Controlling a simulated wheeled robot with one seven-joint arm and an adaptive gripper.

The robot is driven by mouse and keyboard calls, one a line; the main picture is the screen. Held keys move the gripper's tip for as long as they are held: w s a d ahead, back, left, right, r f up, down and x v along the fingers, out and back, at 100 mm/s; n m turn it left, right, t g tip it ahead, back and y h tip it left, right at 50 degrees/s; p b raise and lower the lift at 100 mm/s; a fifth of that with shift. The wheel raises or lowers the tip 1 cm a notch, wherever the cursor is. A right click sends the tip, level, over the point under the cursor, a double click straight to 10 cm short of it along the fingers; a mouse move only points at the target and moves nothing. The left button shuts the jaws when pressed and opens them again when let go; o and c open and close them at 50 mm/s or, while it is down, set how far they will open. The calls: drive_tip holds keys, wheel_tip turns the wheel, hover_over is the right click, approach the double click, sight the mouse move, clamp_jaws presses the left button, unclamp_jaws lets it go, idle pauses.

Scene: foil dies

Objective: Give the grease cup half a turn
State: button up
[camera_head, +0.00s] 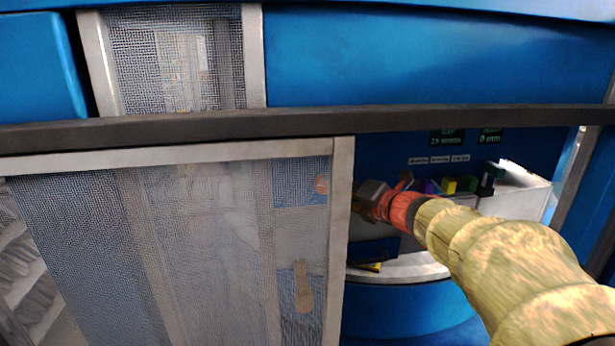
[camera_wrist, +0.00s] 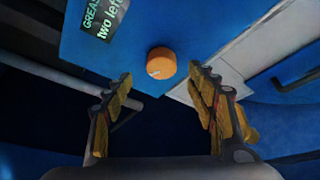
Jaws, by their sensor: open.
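The grease cup is a round orange knob (camera_wrist: 161,63) with a pale mark on its face, on a blue panel in the wrist view. A dark label (camera_wrist: 106,18) beside it reads in part "GREAS" and "two left". My gripper (camera_wrist: 160,82) is open, with its yellow-padded fingers spread to the left and right below the knob. Nothing is between the fingers, and I see no contact with the knob. In the head view my gripper (camera_head: 368,201) is partly hidden by the mesh door's edge. An orange spot (camera_head: 321,184) shows dimly through the mesh, probably the same cup.
A framed mesh door (camera_head: 342,240) covers the left of the opening, close beside my gripper. A dark rail (camera_head: 300,122) crosses above. A pale bin (camera_head: 520,200) with several coloured blocks stands behind my arm. A grey ledge (camera_wrist: 228,72) lies right of the knob.

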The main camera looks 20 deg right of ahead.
drive_tip(key=x, duration=0.7)
drive_tip(key=shift+w+f, duration=0.25)
drive_tip(key=shift+w, duration=0.1)
drive_tip(key=c, duration=0.3)
drive_tip(key=c, duration=0.8)
drive_tip(key=shift+c, duration=0.3)
